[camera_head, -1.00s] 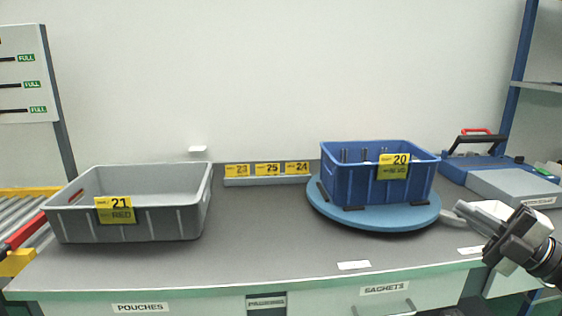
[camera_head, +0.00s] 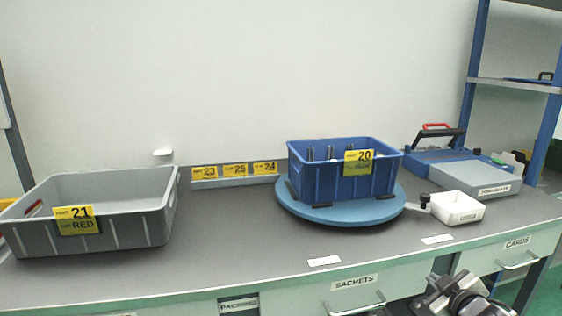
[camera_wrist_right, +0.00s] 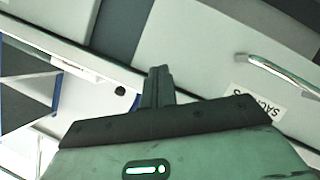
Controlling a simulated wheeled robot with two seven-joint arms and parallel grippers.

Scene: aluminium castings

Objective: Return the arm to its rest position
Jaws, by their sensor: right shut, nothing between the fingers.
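My right gripper (camera_head: 436,290) is at the lower right of the head view, below the table's front edge and in front of the drawers. In the right wrist view its fingers (camera_wrist_right: 157,88) are together, with nothing between them. The wrist view also shows a drawer front with a metal handle (camera_wrist_right: 282,74) and the SACHETS label (camera_wrist_right: 258,101). My left gripper is not in view.
A grey bin (camera_head: 125,239) stands at the left of the table. A blue bin (camera_head: 325,185) with upright parts sits on a blue turntable (camera_head: 345,213).

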